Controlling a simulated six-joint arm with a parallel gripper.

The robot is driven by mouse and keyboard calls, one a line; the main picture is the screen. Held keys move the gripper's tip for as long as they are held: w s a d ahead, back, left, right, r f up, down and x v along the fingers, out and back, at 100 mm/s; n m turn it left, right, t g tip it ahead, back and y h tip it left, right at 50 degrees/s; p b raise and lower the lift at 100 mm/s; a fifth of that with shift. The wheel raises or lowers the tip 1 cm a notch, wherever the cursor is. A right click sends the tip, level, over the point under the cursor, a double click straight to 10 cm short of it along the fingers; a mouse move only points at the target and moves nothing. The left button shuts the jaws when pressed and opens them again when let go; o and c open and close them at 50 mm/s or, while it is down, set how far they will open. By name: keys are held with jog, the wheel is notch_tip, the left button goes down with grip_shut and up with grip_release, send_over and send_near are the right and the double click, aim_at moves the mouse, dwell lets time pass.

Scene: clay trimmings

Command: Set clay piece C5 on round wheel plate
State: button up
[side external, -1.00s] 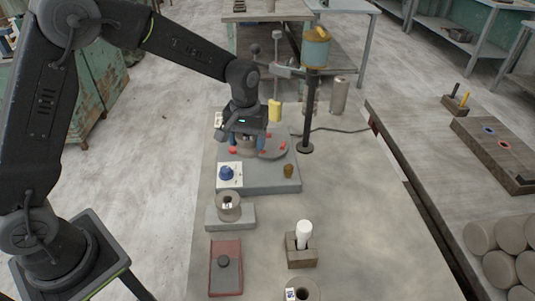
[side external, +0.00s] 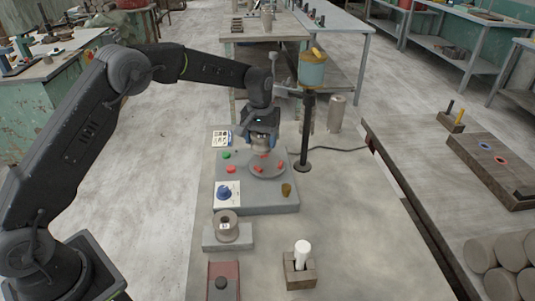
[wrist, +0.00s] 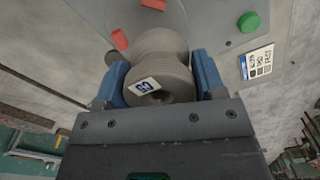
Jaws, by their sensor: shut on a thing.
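My gripper (side external: 262,137) is shut on a grey, round clay piece (side external: 261,145), just above the round wheel plate (side external: 268,172). In the wrist view the clay piece (wrist: 165,80) sits between the blue fingers (wrist: 160,85), its tag partly turned and apparently reading C5. The grey wheel plate (wrist: 190,15) shows behind it, with red stops. I cannot tell whether the piece's underside touches the plate.
A dark post (side external: 307,130) carrying a can stands close at right. Another clay piece (side external: 227,224) sits on a grey block in front.

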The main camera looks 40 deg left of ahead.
aim_at(268, 164)
jog(key=shift+w+d+f, duration=0.45)
jog(key=shift+d+f, duration=0.2)
jog(key=shift+d, duration=0.2)
jog(key=shift+f, duration=1.85)
jog(key=shift+f, duration=0.15)
jog(key=o, duration=1.1)
